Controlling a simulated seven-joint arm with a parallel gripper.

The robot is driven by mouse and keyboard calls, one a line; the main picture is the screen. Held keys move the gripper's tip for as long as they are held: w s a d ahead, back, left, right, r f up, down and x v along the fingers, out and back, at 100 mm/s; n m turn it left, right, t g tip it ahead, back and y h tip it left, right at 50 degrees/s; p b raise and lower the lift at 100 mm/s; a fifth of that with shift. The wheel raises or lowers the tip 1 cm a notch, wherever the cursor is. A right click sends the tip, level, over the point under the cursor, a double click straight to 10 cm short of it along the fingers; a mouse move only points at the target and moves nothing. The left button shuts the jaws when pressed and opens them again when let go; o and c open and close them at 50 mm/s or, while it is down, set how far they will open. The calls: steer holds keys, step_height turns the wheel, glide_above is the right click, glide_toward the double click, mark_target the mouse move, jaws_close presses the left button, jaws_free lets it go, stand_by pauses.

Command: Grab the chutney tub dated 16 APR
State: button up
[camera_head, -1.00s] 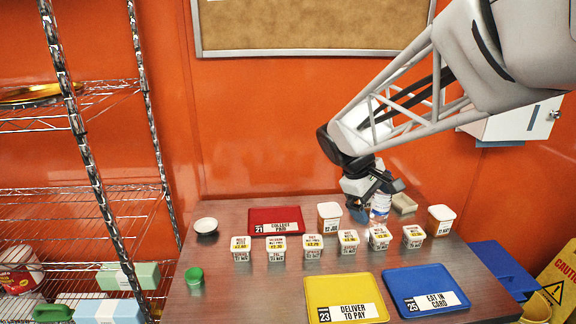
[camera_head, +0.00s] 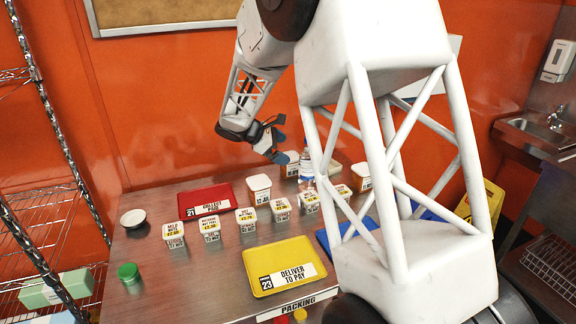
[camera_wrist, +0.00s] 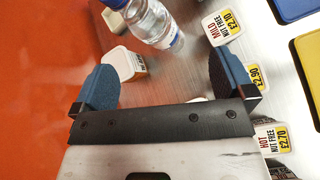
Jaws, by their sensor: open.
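Three plain-lidded tubs with orange-brown contents stand on the table in the head view: one behind the row of price-labelled tubs (camera_head: 259,189), one near my gripper (camera_head: 290,164), and one at the right (camera_head: 361,177), partly hidden by my arm. Their dates are too small to read. My gripper (camera_head: 279,149) is open and empty, above the back of the table. In the wrist view its blue fingers (camera_wrist: 162,78) are spread wide. A white-lidded tub (camera_wrist: 125,62) shows beside the left finger, partly covered by it; its label is unreadable.
A water bottle (camera_head: 306,170) stands close to the gripper, also in the wrist view (camera_wrist: 152,20). Several price-labelled tubs (camera_head: 246,219) form a row in front. Red (camera_head: 205,200), yellow (camera_head: 285,267) and blue (camera_head: 350,234) trays lie around it. A green-lidded jar (camera_head: 128,272) is at left.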

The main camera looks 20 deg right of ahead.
mark_target(290, 155)
steer(key=w+d+f+n+t+h, duration=0.1)
steer(key=w+f+n+h, duration=0.2)
steer(key=w+f, duration=0.6)
steer(key=w+n, duration=0.1)
steer(key=w, duration=0.3)
steer(key=shift+f+n, duration=0.15)
steer(key=shift+n, duration=0.15)
steer(key=shift+w+d, duration=0.1)
steer(key=shift+x, duration=1.25)
steer(key=shift+x, duration=2.6)
steer(key=c, duration=1)
steer(key=shift+o, duration=0.2)
steer(key=shift+r, duration=0.25)
